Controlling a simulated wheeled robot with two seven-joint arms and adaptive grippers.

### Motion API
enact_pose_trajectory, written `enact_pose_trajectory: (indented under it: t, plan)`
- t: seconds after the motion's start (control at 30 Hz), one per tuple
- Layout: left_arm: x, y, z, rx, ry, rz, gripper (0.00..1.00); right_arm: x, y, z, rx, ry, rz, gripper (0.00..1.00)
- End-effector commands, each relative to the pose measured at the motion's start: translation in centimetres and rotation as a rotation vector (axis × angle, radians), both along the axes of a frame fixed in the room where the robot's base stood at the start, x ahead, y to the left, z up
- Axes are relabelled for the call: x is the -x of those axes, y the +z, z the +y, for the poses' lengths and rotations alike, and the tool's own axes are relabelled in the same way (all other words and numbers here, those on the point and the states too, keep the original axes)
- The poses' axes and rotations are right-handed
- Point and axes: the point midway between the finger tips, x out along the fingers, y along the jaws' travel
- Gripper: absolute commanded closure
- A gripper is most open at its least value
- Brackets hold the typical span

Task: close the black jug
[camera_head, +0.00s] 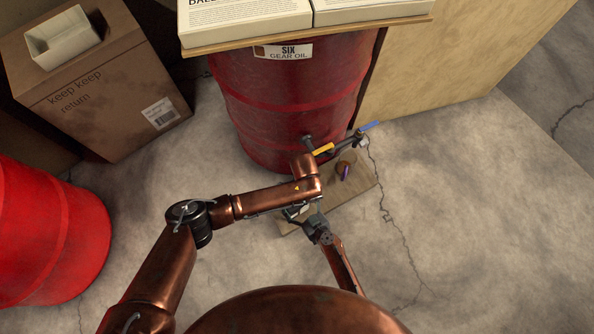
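I cannot make out a black jug in the head view. A dark red drum (290,95) labelled "SIX GEAR OIL" stands at the top middle. Near its base is dark pipework with a yellow lever (323,149) and a blue lever (370,126). My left arm reaches in from the left and bends in front of the drum's base. Its fingers are hidden. Dark gripper parts, apparently of my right gripper (316,228), show below the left forearm, beside a copper link. Their fingertips are not clear, so I cannot tell whether they are open or shut.
A wooden board (364,188) lies on the floor, with a small brown, purple-marked object (344,169) at its back. A bright red drum (45,235) stands left. The floor at right is clear.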

Motion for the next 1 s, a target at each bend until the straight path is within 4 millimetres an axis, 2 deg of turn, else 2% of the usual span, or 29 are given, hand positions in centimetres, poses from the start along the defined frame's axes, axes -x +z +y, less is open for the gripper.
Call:
enact_pose_trajectory:
  t: [0.17, 0.5, 0.63, 0.8, 1.0]
  plan:
    - [-0.1, 1.4, -0.1, 0.003, 0.0, -0.001, 0.54, 0.0, -0.1, -0.1, 0.001, -0.001, 0.001, 0.89]
    - [-0.1, 8.2, 0.0, 0.003, 0.0, -0.001, 0.54, 0.0, -0.1, -0.1, 0.001, -0.001, 0.001, 0.89]
    - [-0.1, 10.3, -0.1, 0.002, -0.002, -0.001, 0.54, 0.0, -0.1, -0.1, 0.001, -0.001, 0.001, 0.89]
    - [0.0, 11.7, 0.0, 0.001, 0.0, 0.0, 0.54, 0.0, -0.1, -0.1, 0.001, -0.001, 0.001, 0.89]
    - [0.0, 12.0, 0.0, 0.0, 0.0, 0.001, 0.54, 0.0, -0.1, -0.1, 0.001, -0.001, 0.001, 0.89]
